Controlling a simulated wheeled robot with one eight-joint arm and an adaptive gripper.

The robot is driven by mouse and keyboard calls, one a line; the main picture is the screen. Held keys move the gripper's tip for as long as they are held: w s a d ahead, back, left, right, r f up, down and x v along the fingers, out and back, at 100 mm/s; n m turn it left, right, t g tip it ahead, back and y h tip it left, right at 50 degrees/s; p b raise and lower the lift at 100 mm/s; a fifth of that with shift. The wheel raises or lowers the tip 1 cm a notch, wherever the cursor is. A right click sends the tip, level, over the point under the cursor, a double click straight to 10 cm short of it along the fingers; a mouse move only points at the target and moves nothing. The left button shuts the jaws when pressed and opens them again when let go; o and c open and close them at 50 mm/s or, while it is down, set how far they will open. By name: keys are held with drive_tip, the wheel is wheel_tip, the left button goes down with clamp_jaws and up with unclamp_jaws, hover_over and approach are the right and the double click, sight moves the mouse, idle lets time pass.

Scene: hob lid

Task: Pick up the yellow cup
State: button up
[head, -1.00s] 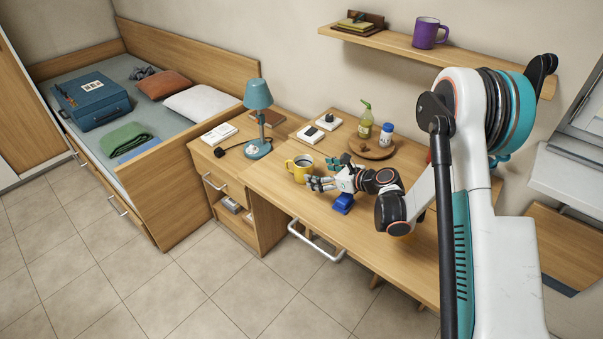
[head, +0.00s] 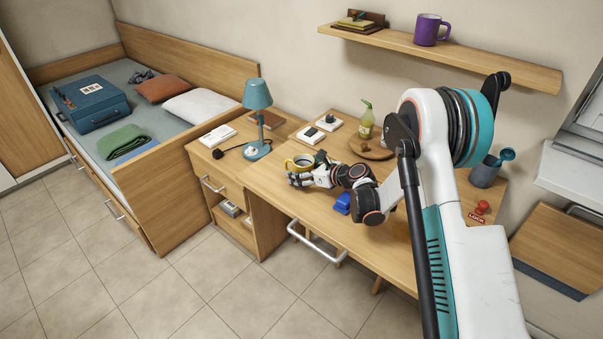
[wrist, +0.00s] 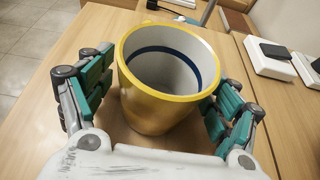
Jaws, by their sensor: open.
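The yellow cup (wrist: 157,97) stands upright on the wooden desk (head: 272,190), near its left end. In the wrist view its rim is yellow, and its pale inside has a dark blue band. My gripper (wrist: 160,105) is open, with one green-padded finger on each side of the cup. A small gap shows at the left finger; the right finger is very close to the wall, and I cannot tell if it touches. In the head view my gripper (head: 312,174) hides most of the cup (head: 298,162).
A blue object (head: 342,203) lies on the desk beside my wrist. A teal lamp (head: 258,110) stands left of the cup, and white boxes (head: 311,135) lie behind it. A round wooden board (head: 370,149) with a green bottle (head: 366,120) is further back.

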drive_tip(key=c, duration=1.4)
drive_tip(key=shift+o, duration=0.2)
drive_tip(key=shift+r, duration=0.15)
